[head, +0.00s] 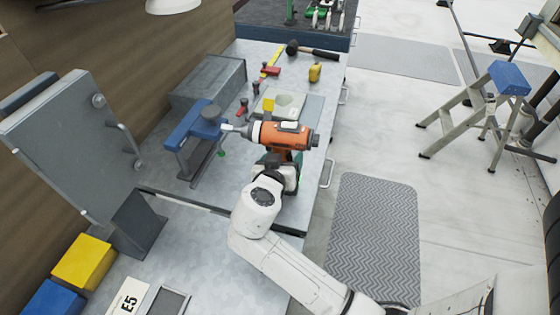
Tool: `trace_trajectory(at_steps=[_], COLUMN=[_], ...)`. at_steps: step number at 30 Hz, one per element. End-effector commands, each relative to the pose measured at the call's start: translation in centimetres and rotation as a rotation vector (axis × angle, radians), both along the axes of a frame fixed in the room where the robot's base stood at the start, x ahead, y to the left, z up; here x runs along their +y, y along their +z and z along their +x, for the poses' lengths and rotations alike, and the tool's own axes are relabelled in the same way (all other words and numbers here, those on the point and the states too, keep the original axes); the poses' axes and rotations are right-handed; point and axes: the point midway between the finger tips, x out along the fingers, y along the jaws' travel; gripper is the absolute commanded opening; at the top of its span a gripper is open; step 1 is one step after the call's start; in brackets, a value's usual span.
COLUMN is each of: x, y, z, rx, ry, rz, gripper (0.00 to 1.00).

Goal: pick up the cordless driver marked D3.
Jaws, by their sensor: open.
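An orange and black cordless driver (285,136) is on the metal workbench (312,105), its chuck pointing left and its rear end right. A pale label is on its upper side, but I cannot read a mark on it. My gripper (284,172) is at the driver's lower part, just below the orange body in the picture. My white wrist covers much of the gripper and the driver's lower end. The jaws are open; I cannot tell whether the fingers are around the handle or only beside it.
A blue vise (197,124) stands close left of the chuck. A grey box (208,82), a hammer (315,51), a yellow tape measure (315,72) and small red tools (271,71) lie farther back. Yellow (84,261) and blue (52,299) bins are front left.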

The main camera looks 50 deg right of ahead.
Motion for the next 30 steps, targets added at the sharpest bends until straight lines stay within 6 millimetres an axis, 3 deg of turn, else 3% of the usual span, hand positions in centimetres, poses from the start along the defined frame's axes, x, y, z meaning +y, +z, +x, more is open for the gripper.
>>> trace_trajectory(at_steps=[9,30], x=[-0.46,-0.42], y=[-0.26,-0.25], z=[0.2,0.18], rx=[0.0,0.0], ry=[0.001,0.001], rz=[0.0,0.0], gripper=[0.72,0.05])
